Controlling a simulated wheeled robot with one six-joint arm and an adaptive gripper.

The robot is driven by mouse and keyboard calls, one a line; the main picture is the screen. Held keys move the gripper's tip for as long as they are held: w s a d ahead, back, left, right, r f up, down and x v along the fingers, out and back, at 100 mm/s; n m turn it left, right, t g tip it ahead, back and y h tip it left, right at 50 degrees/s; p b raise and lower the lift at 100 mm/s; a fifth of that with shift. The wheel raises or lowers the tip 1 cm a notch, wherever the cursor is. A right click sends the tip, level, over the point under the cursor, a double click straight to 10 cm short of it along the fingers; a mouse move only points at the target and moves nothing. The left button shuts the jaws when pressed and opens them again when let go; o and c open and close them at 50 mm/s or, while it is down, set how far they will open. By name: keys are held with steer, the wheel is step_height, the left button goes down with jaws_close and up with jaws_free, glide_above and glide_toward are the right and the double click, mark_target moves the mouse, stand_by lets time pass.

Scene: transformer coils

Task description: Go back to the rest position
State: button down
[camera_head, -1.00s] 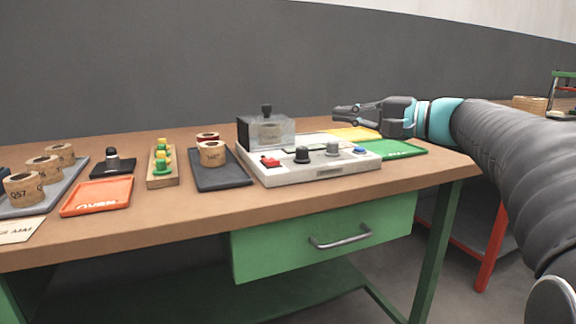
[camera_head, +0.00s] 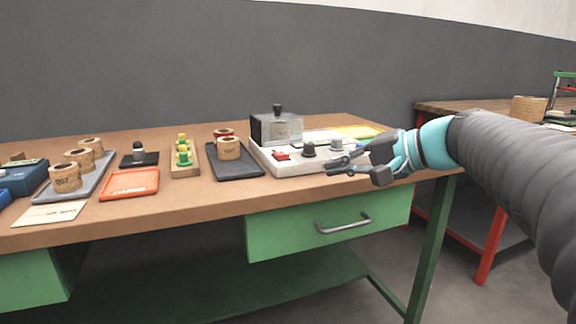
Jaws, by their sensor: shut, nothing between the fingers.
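My gripper (camera_head: 332,168) is at the end of my arm, which comes in from the right. It points left, over or in front of the front right part of the grey test box (camera_head: 288,169). Its fingers are close together with nothing between them. The box has a clear-sided chamber with a dark lid (camera_head: 277,128), a red switch (camera_head: 281,155) and dark and grey knobs. My gripper hides part of the box's right side. I cannot tell whether it touches the box.
Left of the box are a dark tray (camera_head: 238,174) with coils, a wooden peg stand (camera_head: 186,171), an orange tray (camera_head: 130,185) and a grey tray (camera_head: 92,187) with several coils. A yellow tray (camera_head: 358,131) lies behind my gripper. A second bench (camera_head: 440,107) stands at the right.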

steer(key=s+d+f+n+h+p, duration=0.2)
steer(key=s+f+h, duration=0.1)
steer(key=s+f, duration=0.3)
steer(key=s+d+f+n+g+h+p, duration=0.1)
steer(key=s+f+h, duration=0.3)
steer(key=s, duration=0.4)
steer(key=s+d+f+n+g+h+p, duration=0.1)
steer(key=s+d+f+n+h+p, duration=0.1)
steer(key=s+f, duration=0.5)
steer(key=shift+s+d+f+n+h+p, duration=0.3)
steer(key=shift+s+d+f+n+h, duration=0.15)
steer(key=shift+d+h, duration=0.45)
